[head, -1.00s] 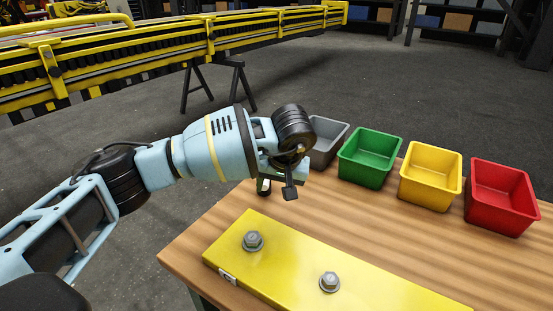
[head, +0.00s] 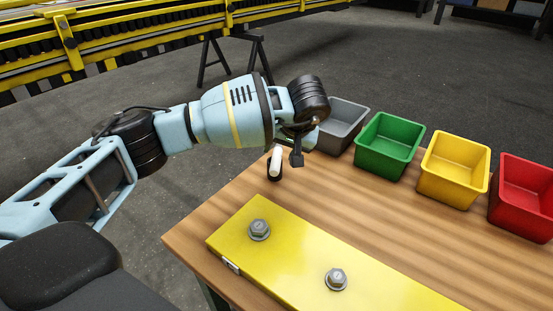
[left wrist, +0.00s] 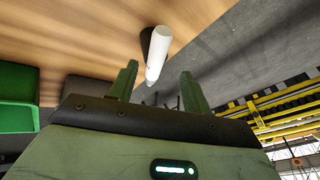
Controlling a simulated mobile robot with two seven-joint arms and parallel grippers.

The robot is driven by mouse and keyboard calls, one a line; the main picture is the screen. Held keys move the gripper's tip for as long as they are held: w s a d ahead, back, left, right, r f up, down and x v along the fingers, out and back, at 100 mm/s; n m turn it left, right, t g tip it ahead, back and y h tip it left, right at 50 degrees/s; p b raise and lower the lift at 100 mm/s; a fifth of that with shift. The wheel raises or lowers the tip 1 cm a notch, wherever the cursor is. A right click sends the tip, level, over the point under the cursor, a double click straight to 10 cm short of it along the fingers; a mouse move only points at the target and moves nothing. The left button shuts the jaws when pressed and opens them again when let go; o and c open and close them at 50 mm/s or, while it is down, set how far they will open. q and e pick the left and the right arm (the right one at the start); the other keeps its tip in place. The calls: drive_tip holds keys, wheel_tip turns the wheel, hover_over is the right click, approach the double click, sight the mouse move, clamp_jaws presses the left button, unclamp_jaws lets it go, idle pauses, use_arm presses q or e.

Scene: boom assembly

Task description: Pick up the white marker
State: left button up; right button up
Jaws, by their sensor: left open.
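The white marker (head: 277,158) shows as a short white cylinder beside my left gripper, over the table's far left edge, partly hidden by the gripper. In the left wrist view the white marker (left wrist: 157,50) appears between the two fingers in the picture, tilted, its narrow grey end toward the gripper. A dark patch lies beside it. My left gripper (left wrist: 160,68) is open, with green fingers apart and nothing held. In the head view this gripper (head: 286,165) hangs at the table's far edge. I cannot tell whether its fingers touch the marker. My right gripper is not in view.
A grey bin (head: 343,124), green bin (head: 389,147), yellow bin (head: 454,170) and red bin (head: 522,195) line the back of the wooden table (head: 400,222). A yellow plate (head: 300,257) with bolts lies in front. A yellow boom (head: 130,40) stands beyond.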

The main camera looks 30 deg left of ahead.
sight(277, 161)
use_arm(q)
drive_tip(key=shift+d+x, duration=0.1)
drive_tip(key=shift+x, duration=1.1)
drive_tip(key=shift+d+x, duration=0.15)
drive_tip(key=shift+x, duration=1)
drive_tip(key=shift+s+f, duration=0.1)
drive_tip(key=shift+f, duration=0.05)
drive_tip(key=shift+c, duration=0.4)
clamp_jaws()
